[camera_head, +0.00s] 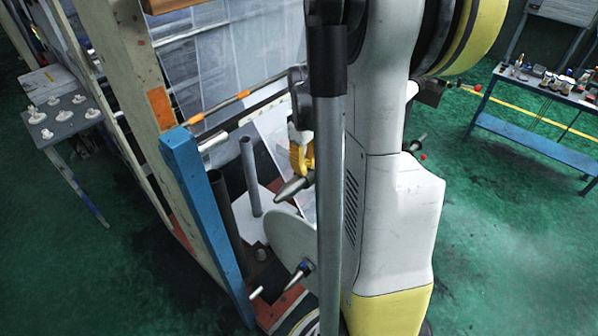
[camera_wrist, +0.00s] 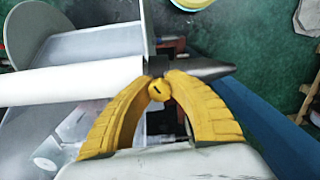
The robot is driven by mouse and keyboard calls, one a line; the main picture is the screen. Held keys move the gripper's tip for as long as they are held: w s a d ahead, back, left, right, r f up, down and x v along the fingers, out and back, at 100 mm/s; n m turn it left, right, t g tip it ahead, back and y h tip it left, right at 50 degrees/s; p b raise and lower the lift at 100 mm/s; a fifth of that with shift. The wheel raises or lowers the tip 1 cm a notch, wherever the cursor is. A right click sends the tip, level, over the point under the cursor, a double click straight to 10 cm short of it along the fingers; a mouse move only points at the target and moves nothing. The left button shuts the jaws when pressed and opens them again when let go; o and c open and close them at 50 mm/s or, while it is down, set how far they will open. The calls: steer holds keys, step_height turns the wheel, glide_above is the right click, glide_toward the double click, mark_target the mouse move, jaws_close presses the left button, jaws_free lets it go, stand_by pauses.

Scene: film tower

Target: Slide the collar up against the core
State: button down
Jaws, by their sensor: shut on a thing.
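The collar (camera_wrist: 205,68) is a dark grey cone on a shaft, its narrow end pointing right in the wrist view. It also shows in the head view (camera_head: 293,188), narrow end to the lower left. The core (camera_wrist: 72,82) is a white roll to the left of the collar in the wrist view. Its end lies close to the collar's wide side; I cannot tell whether they touch. My gripper (camera_wrist: 162,80), with yellow fingers, is shut on a small yellow round knob at the collar. In the head view my gripper (camera_head: 302,158) is partly hidden.
A blue upright beam (camera_head: 205,225) stands left of the collar. A second cone (camera_head: 304,268) and a pale disc (camera_head: 288,235) lie below. A grey tube (camera_head: 250,178) stands nearby. Tables stand left (camera_head: 66,120) and right (camera_head: 530,140), with green floor between.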

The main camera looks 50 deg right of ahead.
steer(key=c, duration=1.3)
jaws_free()
steer(key=shift+d, duration=0.1)
steer(key=shift+c, duration=0.2)
step_height(320, 180, up, 12)
steer(key=shift+w, duration=0.1)
steer(key=s+a+f+t+b, duration=0.1)
steer(key=a+f+t+b, duration=0.1)
steer(key=a+f+b, duration=0.3)
steer(key=s+a+f+m+t+b, duration=0.1)
steer(key=a+f+b, duration=0.5)
steer(key=a, duration=0.8)
steer(key=s+a+f+t+b, duration=0.2)
steer(key=a+f+t+b, duration=0.2)
steer(key=a, duration=0.5)
step_height(320, 180, down, 2)
steer(key=shift+s+a+f+b, duration=0.15)
steer(key=shift+s+b, duration=0.1)
steer(key=shift+b, duration=0.95)
